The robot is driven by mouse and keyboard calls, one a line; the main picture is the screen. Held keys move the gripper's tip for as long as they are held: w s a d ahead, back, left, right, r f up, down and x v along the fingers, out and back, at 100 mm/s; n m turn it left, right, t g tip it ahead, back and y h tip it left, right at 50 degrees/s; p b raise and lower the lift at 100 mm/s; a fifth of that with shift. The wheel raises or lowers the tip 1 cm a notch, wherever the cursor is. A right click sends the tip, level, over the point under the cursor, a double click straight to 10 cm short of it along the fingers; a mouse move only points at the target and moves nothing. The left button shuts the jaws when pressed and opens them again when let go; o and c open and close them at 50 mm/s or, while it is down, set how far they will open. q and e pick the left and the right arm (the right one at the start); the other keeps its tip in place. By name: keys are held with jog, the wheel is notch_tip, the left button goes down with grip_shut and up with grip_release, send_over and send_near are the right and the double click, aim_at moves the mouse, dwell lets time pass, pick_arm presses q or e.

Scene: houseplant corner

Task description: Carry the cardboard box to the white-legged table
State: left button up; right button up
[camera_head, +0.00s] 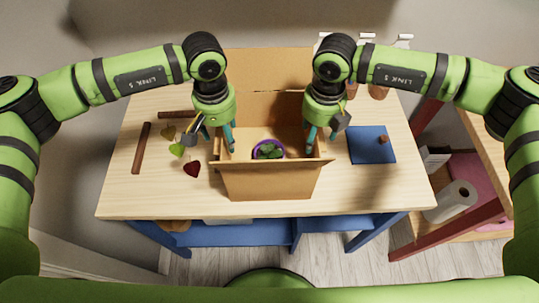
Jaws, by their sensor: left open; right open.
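The open cardboard box (268,183) stands on a light wooden table (385,195) with blue legs, directly in front of me. A purple pot with a green plant (268,150) is inside it. My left gripper (218,145) is open at the box's left side, with its fingertips close to the left wall. My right gripper (318,140) is open at the box's right side, close to the right wall. I cannot tell whether either touches the box. No white-legged table shows; the other table at the right has red legs.
A blue mat (368,150) with a small brown item lies to the right of the box. Brown strips (141,148) and leaf-shaped pieces (192,169) lie to the left. Bottles stand at the back right. A paper roll (452,200) sits on the red-legged table's lower shelf.

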pick_arm(q)
jog(key=shift+f, duration=0.4)
pick_arm(e)
jog(key=shift+f, duration=0.35)
pick_arm(q)
grip_shut()
pick_arm(e)
grip_shut()
pick_arm(q)
jog(key=shift+r, duration=0.1)
